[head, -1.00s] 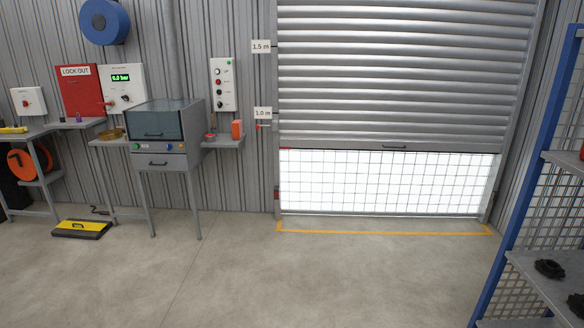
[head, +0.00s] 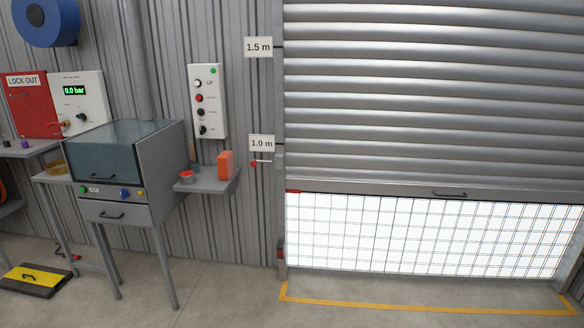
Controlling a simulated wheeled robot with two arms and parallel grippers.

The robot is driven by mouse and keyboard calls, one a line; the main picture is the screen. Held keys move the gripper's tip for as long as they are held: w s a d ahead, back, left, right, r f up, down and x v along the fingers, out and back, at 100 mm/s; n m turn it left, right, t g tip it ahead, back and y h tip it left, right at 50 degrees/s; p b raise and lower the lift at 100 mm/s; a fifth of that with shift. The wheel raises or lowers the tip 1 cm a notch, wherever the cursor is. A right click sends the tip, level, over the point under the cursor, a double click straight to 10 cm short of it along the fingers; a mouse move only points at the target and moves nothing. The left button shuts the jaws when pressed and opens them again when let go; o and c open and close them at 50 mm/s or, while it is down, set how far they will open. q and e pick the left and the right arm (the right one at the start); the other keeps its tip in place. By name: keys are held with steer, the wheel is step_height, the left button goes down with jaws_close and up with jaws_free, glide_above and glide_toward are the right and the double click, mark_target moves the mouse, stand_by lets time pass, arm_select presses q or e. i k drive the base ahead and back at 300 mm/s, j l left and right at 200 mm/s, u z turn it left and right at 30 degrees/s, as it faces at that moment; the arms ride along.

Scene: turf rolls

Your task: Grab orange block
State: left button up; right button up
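The orange block (head: 226,164) stands upright on a small grey side shelf (head: 208,185), right of a grey cabinet with a glass lid. A small red round container (head: 186,177) sits to its left on the same shelf, with a thin upright item behind it. Neither of my grippers shows in the head view, so whether they hold anything is hidden.
The grey cabinet (head: 163,172) on legs stands left of the shelf. A control panel (head: 207,101) hangs on the wall above it. A partly raised roller shutter (head: 420,110) is at right. A yellow-black case (head: 35,280) lies on the floor at lower left. Floor in front is clear.

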mark_target(225, 161)
steer(key=i+j+u, duration=0.25)
steer(key=i, duration=0.35)
steer(key=i+l+u, duration=0.1)
steer(key=i+u, duration=0.15)
steer(key=i, duration=0.35)
steer(key=i+l+u, duration=0.25)
steer(key=i, duration=0.35)
steer(key=i+l+u, duration=0.2)
steer(key=i, duration=0.45)
steer(key=j, duration=0.1)
